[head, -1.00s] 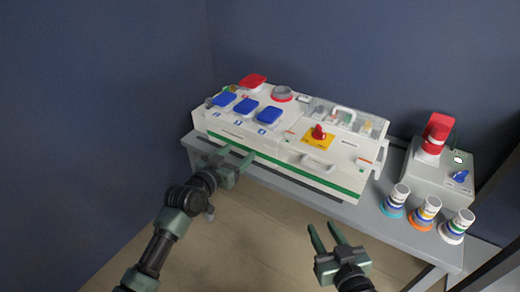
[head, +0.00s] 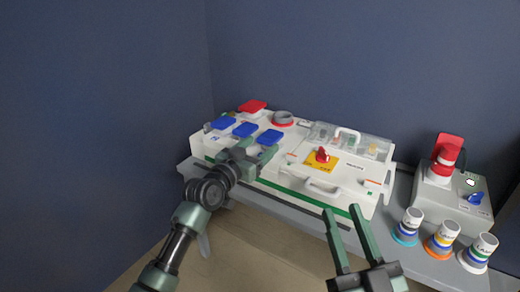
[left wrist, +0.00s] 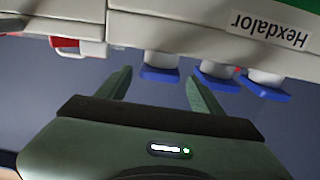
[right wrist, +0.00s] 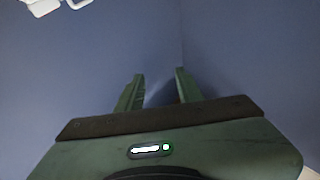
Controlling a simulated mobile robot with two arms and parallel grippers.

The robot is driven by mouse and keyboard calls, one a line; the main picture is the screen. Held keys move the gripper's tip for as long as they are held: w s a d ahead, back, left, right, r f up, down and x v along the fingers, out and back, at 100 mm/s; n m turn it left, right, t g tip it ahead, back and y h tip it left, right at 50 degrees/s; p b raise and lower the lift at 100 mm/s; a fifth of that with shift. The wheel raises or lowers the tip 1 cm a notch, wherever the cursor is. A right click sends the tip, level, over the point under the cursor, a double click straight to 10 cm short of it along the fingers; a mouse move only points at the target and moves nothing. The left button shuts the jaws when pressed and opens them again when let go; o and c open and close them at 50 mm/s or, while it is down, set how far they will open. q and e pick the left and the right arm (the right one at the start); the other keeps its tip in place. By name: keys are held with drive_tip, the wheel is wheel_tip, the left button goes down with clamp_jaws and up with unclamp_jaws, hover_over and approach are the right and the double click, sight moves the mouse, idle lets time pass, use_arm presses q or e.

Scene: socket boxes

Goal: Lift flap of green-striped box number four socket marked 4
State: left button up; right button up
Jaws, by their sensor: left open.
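The white green-striped box (head: 330,196) stands on the grey bench. Three blue flaps (head: 223,123) (head: 245,130) (head: 269,137) sit in a row on its top left; a red flap (head: 253,106) is behind them. The socket numbers are too small to read, so I cannot tell which is 4. My left gripper (head: 252,150) is open and empty at the box's front edge, near the middle and right blue flaps. In the left wrist view the blue flaps (left wrist: 160,74) appear beyond its open fingers (left wrist: 158,80). My right gripper (head: 341,210) is open and empty in front of the bench.
A grey ring socket (head: 283,118), a red knob on a yellow plate (head: 322,160) and a clear cover (head: 355,139) are on the box. To the right stand a grey box with a red plug (head: 446,154) and three banded plugs (head: 441,240) on the bench (head: 290,202).

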use_arm(q)
drive_tip(key=shift+w+d, duration=0.15)
drive_tip(key=shift+w, duration=0.1)
use_arm(e)
drive_tip(key=shift+s+r, duration=0.2)
drive_tip(key=shift+r, duration=0.2)
use_arm(q)
clamp_jaws()
use_arm(e)
drive_tip(key=shift+f, duration=0.1)
